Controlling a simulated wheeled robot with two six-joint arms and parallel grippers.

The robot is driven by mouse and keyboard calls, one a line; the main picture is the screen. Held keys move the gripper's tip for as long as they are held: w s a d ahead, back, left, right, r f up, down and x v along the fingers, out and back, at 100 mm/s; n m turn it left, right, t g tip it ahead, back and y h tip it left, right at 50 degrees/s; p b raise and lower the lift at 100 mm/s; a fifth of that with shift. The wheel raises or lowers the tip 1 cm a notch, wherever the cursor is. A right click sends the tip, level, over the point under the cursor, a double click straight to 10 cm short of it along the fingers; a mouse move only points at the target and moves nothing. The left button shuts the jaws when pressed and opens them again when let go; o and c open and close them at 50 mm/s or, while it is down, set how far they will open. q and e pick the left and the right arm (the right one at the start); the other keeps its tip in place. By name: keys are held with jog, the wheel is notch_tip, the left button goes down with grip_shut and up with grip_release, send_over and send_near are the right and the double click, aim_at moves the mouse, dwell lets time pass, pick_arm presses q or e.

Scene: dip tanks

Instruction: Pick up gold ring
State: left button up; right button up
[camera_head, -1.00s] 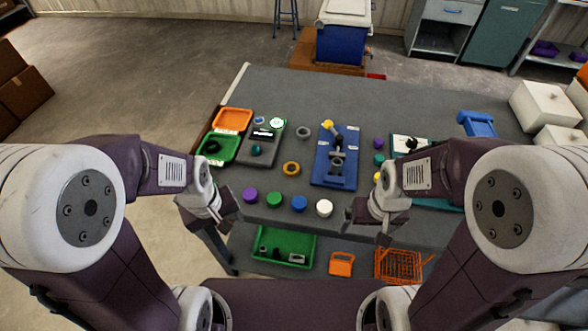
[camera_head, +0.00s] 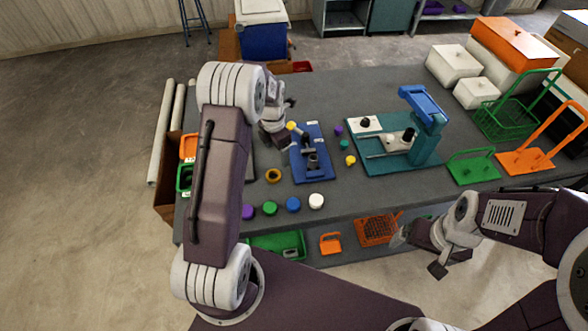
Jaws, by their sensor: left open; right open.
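The gold ring (camera_head: 273,175) lies flat on the grey bench, just left of the blue board (camera_head: 326,177) and behind a row of coloured caps. My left gripper (camera_head: 280,124) is open and empty. It is beyond the ring in the picture, near the back left of the blue board, with a clear gap between it and the ring. My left arm crosses the left part of the bench. My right gripper (camera_head: 420,246) is open and empty near the bench's front edge, far to the right of the ring.
Purple (camera_head: 248,211), green (camera_head: 270,208), blue (camera_head: 293,204) and white (camera_head: 316,201) caps stand in front of the ring. A teal fixture (camera_head: 427,148) stands to the right. My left arm partly hides the orange (camera_head: 187,147) and green (camera_head: 184,178) trays.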

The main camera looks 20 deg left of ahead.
aim_at(273, 178)
pick_arm(q)
jog(key=shift+n+g, duration=0.3)
jog(key=shift+g, duration=0.1)
jog(key=f, duration=0.1)
jog(key=s+a+f+p, duration=0.1)
jog(key=f, duration=0.1)
jog(key=s+f+p, duration=0.1)
jog(key=f, duration=0.1)
jog(key=shift+a+f, duration=0.15)
jog(key=shift+w+f, duration=0.1)
jog(key=shift+f, duration=0.3)
notch_tip(273, 178, down, 4)
jog(key=shift+f+p, duration=0.1)
jog(key=shift+p, duration=0.9)
jog(key=shift+f, duration=0.25)
grip_shut()
pick_arm(e)
notch_tip(273, 178, up, 5)
jog(key=shift+d+f, duration=0.1)
jog(key=shift+f, duration=0.05)
